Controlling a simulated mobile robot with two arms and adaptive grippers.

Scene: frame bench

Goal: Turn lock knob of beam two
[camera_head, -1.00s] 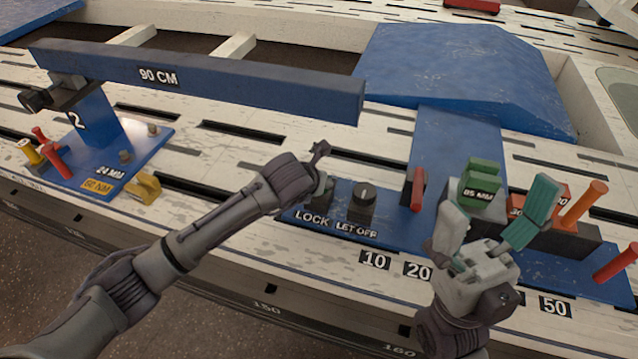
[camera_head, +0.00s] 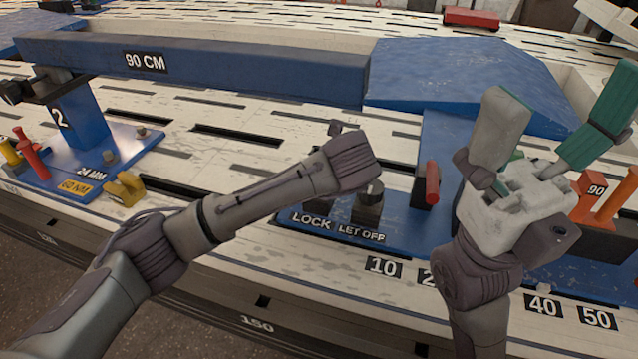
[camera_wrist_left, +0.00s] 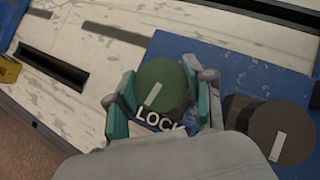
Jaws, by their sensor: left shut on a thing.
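The green lock knob (camera_wrist_left: 166,84) sits behind the white LOCK label in the left wrist view. Its pale pointer line leans to the right. My left gripper (camera_wrist_left: 163,96) is shut around it, with teal finger pads on either side. In the head view my left wrist hides the gripped part of the knob; the LOCK label (camera_head: 312,222) shows in front. My right gripper (camera_head: 556,118) is open and empty, raised above the right of the blue base plate.
The dark LET OFF knob (camera_wrist_left: 268,132) stands close to the right of the lock knob. A red lever (camera_head: 432,182) rises further right. An orange piece marked 90 (camera_head: 590,205) is partly behind my right gripper. A yellow clamp (camera_head: 126,188) sits at left.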

